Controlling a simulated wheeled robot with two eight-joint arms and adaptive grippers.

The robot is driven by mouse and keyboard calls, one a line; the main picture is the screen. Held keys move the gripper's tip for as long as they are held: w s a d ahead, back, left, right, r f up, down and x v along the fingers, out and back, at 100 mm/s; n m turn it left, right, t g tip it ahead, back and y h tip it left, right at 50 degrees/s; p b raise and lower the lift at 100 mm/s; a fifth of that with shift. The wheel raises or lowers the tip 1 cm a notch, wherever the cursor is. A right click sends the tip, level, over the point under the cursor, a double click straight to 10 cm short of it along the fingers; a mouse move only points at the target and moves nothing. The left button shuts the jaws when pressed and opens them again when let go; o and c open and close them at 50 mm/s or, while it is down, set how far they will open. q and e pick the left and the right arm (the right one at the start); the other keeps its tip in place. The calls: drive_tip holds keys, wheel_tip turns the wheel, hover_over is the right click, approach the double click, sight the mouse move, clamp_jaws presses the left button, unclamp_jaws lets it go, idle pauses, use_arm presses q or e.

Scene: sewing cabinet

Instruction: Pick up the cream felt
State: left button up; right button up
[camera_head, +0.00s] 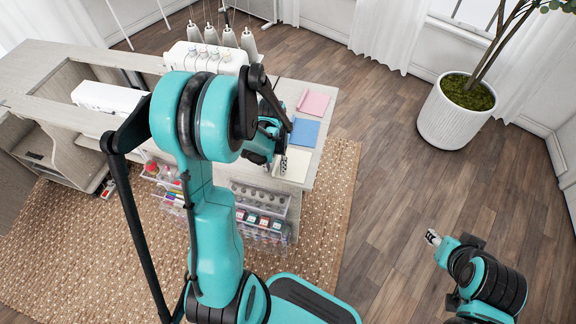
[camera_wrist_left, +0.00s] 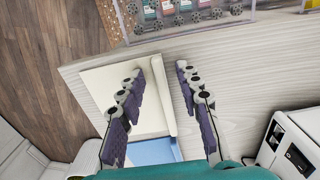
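The cream felt (camera_head: 297,168) lies on the table's right end, partly hidden by my left gripper (camera_head: 281,162) in the head view. In the left wrist view the cream felt (camera_wrist_left: 105,88) is a flat pale piece with a rolled or folded edge on its right. My left gripper (camera_wrist_left: 160,72) is open and empty there, one finger over the felt and the other past its folded edge. Whether the fingertips touch anything I cannot tell. My right gripper (camera_head: 433,238) is far to the right, away from the table; its opening is too small to judge.
A blue felt (camera_head: 304,132) and a pink felt (camera_head: 313,103) lie farther back on the table. A white machine (camera_wrist_left: 290,145) stands to the right in the wrist view. Clear drawers (camera_head: 262,220) with spools sit below the tabletop. A potted plant (camera_head: 455,115) stands at right.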

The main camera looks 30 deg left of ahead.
use_arm(q)
clamp_jaws()
idle(0.3)
